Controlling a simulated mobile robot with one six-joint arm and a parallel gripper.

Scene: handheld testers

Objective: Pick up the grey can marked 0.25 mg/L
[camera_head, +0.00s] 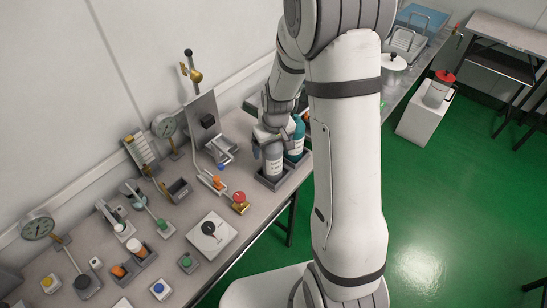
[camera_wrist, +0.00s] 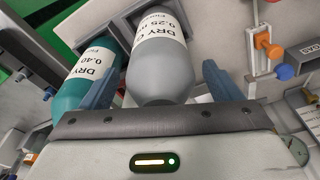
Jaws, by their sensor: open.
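The grey can (camera_wrist: 160,68) with a white label reading 0.25 is large in the wrist view, between the two blue-grey fingers of my gripper (camera_wrist: 160,85). The fingers are open, one on each side of the can, and a gap shows on the right side. In the head view the grey can (camera_head: 273,163) stands in a dark holder at the bench edge, its top partly hidden by my gripper (camera_head: 268,140). A teal can (camera_wrist: 85,75) labelled 0.40 stands beside it, close to the left finger. It also shows in the head view (camera_head: 297,138).
The bench (camera_head: 262,212) runs along the wall. A white plate with a black knob (camera_head: 210,236) and several small testers sit further left. Green floor (camera_head: 430,205) lies beyond the bench edge.

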